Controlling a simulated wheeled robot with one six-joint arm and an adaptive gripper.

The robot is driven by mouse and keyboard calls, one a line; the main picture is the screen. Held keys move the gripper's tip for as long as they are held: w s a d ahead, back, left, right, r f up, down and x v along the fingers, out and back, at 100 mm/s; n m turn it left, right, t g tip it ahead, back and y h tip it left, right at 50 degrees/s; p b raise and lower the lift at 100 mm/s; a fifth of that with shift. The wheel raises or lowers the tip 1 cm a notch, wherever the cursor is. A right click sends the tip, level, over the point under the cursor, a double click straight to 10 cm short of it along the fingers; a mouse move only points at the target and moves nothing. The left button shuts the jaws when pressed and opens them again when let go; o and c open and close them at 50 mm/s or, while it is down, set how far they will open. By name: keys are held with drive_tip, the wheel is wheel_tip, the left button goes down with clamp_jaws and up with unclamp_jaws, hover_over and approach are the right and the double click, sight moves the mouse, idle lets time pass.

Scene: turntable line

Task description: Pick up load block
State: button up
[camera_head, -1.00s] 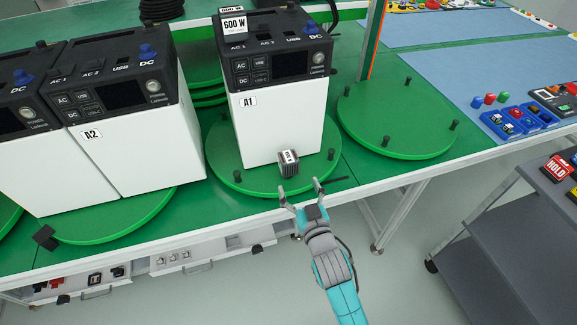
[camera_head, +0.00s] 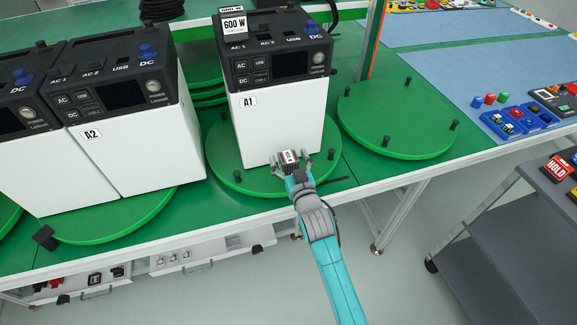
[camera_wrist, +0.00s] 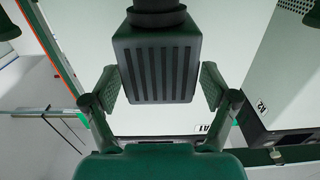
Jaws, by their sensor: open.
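The load block (camera_head: 289,158), a small dark ribbed block with a white label on top, is at the front of power station A1 (camera_head: 280,125), above the green turntable. My gripper (camera_head: 290,166) is at the block, with one finger on each side of it. In the wrist view the ribbed face of the load block (camera_wrist: 158,62) fills the space between the two finger pads of my gripper (camera_wrist: 157,85). Gaps show between the pads and the block, so my gripper is open around it. The block's underside is hidden in the head view.
A1's turntable (camera_head: 228,165) has short dark pegs near its rim. An empty green turntable (camera_head: 390,120) lies to the right. Power station A2 (camera_head: 135,150) stands to the left. A dark grey cart (camera_head: 500,225) is at the lower right.

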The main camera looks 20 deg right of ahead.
drive_tip(key=shift+w, duration=0.15)
clamp_jaws()
drive_tip(key=shift+r, duration=0.2)
